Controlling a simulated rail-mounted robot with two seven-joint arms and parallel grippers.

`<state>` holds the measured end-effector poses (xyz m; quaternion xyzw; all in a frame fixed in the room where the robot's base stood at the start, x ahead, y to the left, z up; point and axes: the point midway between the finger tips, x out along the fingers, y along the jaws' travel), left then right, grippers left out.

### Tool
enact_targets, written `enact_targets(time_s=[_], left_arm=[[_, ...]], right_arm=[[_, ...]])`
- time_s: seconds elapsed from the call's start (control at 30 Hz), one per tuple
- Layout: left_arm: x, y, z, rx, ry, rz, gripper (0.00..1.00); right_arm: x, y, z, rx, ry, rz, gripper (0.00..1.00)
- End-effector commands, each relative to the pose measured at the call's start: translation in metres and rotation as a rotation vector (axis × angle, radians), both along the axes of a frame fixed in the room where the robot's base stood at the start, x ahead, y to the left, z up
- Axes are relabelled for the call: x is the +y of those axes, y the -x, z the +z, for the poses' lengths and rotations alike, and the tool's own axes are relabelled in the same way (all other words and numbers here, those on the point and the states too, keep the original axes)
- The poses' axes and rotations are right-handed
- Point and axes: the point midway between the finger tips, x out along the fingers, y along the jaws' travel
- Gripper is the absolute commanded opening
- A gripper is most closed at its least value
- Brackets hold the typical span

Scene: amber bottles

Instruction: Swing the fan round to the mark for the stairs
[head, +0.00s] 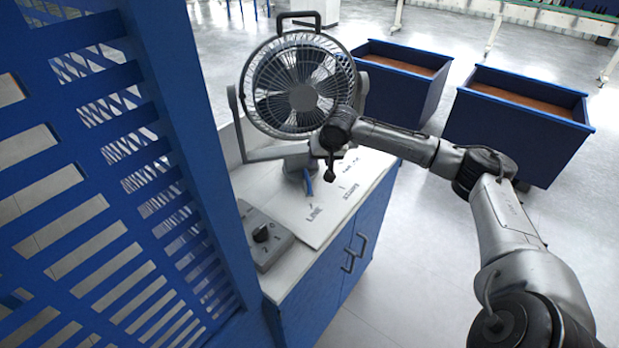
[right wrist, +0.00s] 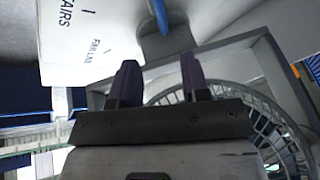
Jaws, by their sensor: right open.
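The grey fan (head: 299,88) stands on a cabinet in its U-shaped bracket (head: 276,152), its cage facing me. A blue pointer (head: 309,184) at its base points toward the tick by the word that looks like LINE. The STAIRS mark (head: 351,193) is on the white board, to the right of the pointer; its lettering is partly cut off in the right wrist view (right wrist: 72,30). My right gripper (head: 318,157) is at the fan's lower right by the bracket. In the right wrist view its purple fingers (right wrist: 160,75) are apart, with the bracket close by; contact is unclear. My left gripper is out of view.
A grey box with a black knob (head: 262,233) sits at the cabinet's near end. A blue slatted panel (head: 110,170) rises close on the left. Two blue bins (head: 515,125) stand on the floor at right. The white board (head: 270,190) around the marks is clear.

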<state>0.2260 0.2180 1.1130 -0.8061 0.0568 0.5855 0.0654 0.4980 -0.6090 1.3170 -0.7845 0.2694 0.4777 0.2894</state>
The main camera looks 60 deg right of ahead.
Motion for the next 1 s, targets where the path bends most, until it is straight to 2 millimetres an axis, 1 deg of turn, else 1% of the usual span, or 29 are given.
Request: enact_targets(time_s=[0.03, 0.3, 0.5, 0.7, 0.83, 1.0], left_arm=[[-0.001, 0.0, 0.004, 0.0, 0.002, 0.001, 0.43], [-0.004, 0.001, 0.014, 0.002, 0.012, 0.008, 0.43], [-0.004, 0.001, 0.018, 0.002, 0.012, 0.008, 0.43], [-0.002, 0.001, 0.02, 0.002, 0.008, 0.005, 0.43], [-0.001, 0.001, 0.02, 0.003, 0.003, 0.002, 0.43], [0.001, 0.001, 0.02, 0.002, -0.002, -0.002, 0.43]], right_arm=[[0.0, -0.004, -0.007, 0.002, -0.005, 0.0, 0.42], [-0.007, -0.024, -0.053, 0.002, -0.003, 0.001, 0.42], [-0.011, -0.036, -0.082, 0.002, -0.001, 0.002, 0.42], [-0.015, -0.044, -0.101, 0.002, 0.0, 0.003, 0.42], [-0.016, -0.046, -0.107, 0.002, 0.0, 0.004, 0.42], [-0.016, -0.047, -0.109, 0.002, 0.002, 0.004, 0.42]])
